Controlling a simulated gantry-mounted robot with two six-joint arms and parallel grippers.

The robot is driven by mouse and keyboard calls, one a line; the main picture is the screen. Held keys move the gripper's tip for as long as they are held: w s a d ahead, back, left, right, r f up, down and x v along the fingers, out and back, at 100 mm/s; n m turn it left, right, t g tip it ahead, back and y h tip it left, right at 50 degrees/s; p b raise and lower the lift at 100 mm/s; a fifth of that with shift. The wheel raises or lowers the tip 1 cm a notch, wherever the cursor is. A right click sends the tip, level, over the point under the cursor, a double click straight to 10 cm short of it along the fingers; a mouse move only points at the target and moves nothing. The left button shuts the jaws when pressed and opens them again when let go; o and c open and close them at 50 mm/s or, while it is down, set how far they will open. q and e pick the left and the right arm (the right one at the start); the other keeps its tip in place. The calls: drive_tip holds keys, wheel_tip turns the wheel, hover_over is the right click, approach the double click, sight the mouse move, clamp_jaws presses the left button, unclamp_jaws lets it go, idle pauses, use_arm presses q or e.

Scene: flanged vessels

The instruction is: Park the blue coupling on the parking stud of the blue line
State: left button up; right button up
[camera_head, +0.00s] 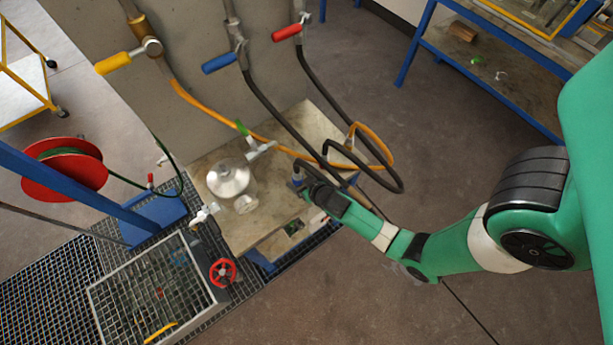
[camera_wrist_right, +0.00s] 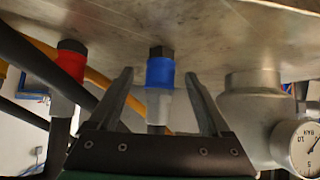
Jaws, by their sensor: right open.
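The blue coupling (camera_wrist_right: 160,72) has a blue collar and a pale grey sleeve. In the right wrist view its blue end meets a dark stud (camera_wrist_right: 161,51) on the pale plate. My right gripper (camera_wrist_right: 160,95) is open, with one finger on each side of the blue coupling and visible gaps to both. In the head view my right gripper (camera_head: 303,190) is at the right edge of the worktable, by the blue coupling (camera_head: 297,180), which is small and partly hidden. My left gripper is out of view.
A red coupling (camera_wrist_right: 70,62) stands left of the blue one in the wrist view. A grey metal fitting (camera_wrist_right: 252,110) with a gauge (camera_wrist_right: 302,148) is close on the right. Dark and orange hoses loop over the worktable (camera_head: 265,215). A silver-domed vessel (camera_head: 228,178) stands on it.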

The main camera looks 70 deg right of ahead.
drive_tip(key=p+v, duration=0.2)
drive_tip(key=v, duration=0.8)
drive_tip(key=shift+r, duration=0.1)
